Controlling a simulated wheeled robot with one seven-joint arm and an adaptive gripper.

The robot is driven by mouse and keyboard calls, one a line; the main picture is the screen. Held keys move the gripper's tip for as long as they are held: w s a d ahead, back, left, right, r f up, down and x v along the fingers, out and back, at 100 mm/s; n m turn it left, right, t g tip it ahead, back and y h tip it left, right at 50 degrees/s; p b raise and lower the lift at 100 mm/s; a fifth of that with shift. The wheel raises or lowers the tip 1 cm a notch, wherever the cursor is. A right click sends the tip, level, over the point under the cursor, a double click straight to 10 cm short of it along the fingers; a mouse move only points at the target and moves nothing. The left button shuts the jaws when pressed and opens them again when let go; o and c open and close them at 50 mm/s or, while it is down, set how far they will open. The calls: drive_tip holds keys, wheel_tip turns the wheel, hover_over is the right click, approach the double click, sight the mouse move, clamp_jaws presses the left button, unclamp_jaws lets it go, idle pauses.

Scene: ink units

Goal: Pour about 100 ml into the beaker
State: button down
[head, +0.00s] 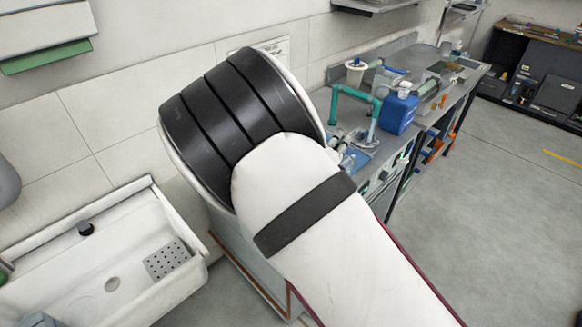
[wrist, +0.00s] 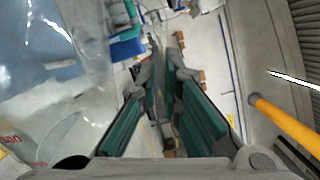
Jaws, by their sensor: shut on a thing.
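My gripper (wrist: 161,82) shows in the wrist view, its two teal-padded fingers reaching up from the bottom edge. It is shut on what looks like the grey strip of a handle between the fingers. A large clear vessel (wrist: 60,60) with some red lettering fills the left of the wrist view, very close to the camera. The handle seems to belong to it, but the join is not clear. Its contents and level cannot be made out. In the head view my arm hides the gripper and the vessel. I cannot pick out a separate beaker in either view.
A long grey bench (head: 440,92) runs along the wall at right, carrying a blue canister (head: 400,112), a teal pipe frame (head: 352,98) and several small items. A white sink (head: 110,283) stands at lower left. The floor (head: 500,210) on the right is clear.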

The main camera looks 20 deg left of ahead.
sight(353, 159)
drive_tip(key=shift+w+a+r+n, duration=0.1)
drive_tip(key=shift+a+r+n, duration=0.2)
drive_tip(key=shift+a, duration=0.25)
drive_tip(key=shift+w+a+r+n, duration=0.1)
drive_tip(key=shift+a+r+n, duration=0.2)
drive_tip(key=shift+a, duration=0.25)
idle(1.1)
drive_tip(key=d+f+m, duration=0.2)
drive_tip(key=d, duration=0.1)
drive_tip(key=d+f+m, duration=0.1)
drive_tip(key=d, duration=0.1)
drive_tip(key=shift+s+f+b, duration=0.2)
drive_tip(key=shift+f+b, duration=0.2)
drive_tip(key=shift+s+d+f+m, duration=0.2)
drive_tip(key=shift+d+f+m, duration=0.4)
drive_tip(key=shift+f+m, duration=0.35)
idle(0.8)
